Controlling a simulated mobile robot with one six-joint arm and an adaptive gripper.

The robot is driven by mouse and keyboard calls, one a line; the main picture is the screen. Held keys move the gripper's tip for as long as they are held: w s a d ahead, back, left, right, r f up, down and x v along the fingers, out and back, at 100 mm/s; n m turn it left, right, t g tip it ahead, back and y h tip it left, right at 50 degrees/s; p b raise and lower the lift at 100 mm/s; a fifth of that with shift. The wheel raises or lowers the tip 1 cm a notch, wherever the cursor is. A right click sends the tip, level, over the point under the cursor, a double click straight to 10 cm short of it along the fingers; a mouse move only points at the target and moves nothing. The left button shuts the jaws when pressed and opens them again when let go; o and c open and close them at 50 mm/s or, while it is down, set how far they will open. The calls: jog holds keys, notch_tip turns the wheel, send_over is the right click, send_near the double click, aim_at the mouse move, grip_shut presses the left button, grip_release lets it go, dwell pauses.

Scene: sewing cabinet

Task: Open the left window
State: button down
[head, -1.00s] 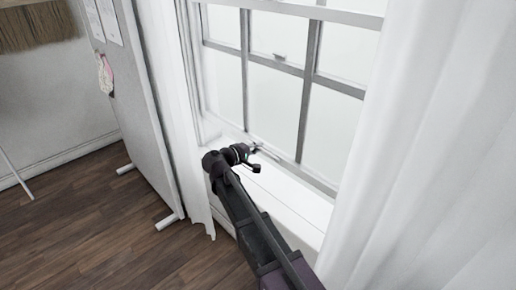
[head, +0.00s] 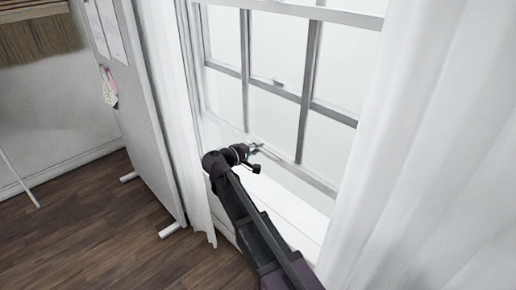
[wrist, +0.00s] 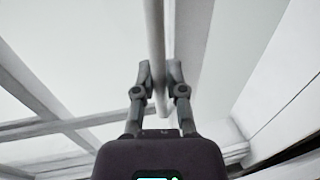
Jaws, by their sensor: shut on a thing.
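The window (head: 278,92) is a white-framed sash window with grey bars and pale panes, between white curtains in the head view. The bottom rail (head: 308,177) of its lower sash stands a little above the sill (head: 285,207), with a narrow pale gap under it. My gripper (head: 256,147) is at this rail, left of its middle. In the wrist view my gripper (wrist: 159,76) has a finger on each side of the rail (wrist: 156,35) and is shut on it. The fingers hide part of the rail.
A white curtain (head: 430,150) hangs close on the right, and another (head: 190,150) on the left. A grey board (head: 138,110) on white feet stands left of the window. The wooden floor (head: 90,220) is clear at lower left.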

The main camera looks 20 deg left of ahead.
jog(key=c, duration=0.7)
grip_release()
jog(key=shift+f, duration=0.15)
